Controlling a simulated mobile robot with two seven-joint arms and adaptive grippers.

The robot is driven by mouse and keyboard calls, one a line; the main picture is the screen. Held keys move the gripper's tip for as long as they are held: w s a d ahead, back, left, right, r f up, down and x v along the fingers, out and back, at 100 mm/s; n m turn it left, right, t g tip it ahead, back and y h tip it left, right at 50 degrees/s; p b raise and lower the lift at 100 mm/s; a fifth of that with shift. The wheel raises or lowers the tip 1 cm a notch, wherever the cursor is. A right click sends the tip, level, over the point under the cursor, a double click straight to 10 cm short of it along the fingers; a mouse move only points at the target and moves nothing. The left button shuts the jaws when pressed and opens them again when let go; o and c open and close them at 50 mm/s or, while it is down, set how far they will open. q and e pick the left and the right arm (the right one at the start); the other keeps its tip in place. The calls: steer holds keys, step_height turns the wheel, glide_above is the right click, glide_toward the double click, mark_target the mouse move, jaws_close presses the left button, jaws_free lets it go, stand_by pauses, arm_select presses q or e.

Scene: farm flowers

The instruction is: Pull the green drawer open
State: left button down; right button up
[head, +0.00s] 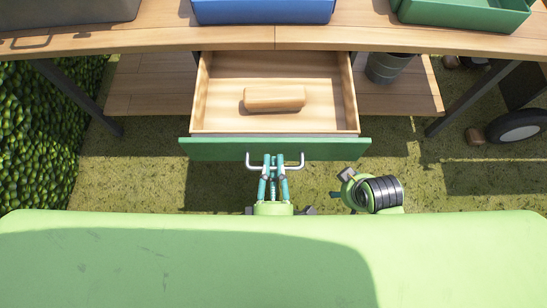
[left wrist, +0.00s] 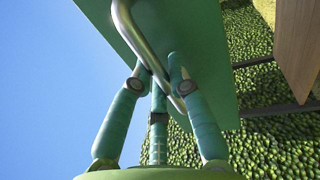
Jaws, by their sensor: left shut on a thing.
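The green drawer (head: 330,149) hangs under the wooden table and is pulled out, so its wooden inside shows. A light wooden block (head: 274,98) lies in it. A metal handle (head: 297,165) is on the drawer's green front. My left gripper (head: 274,163) is shut on the middle of this handle. In the left wrist view its fingers (left wrist: 163,82) close around the curved metal handle (left wrist: 135,38), against the green front (left wrist: 195,40). In the head view part of my right arm shows at the right, but its fingertips cannot be made out.
The wooden table (head: 270,36) carries a blue bin (head: 262,12), a green crate (head: 465,20) and a grey box (head: 65,14). A grey bucket (head: 388,68) stands on the lower shelf (head: 418,98). A hedge (head: 40,140) is at left, a wheel (head: 517,126) at right.

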stand_by(0.3)
arm_select(q)
steer(key=c, duration=1.2)
jaws_free()
steer(key=shift+o, duration=0.2)
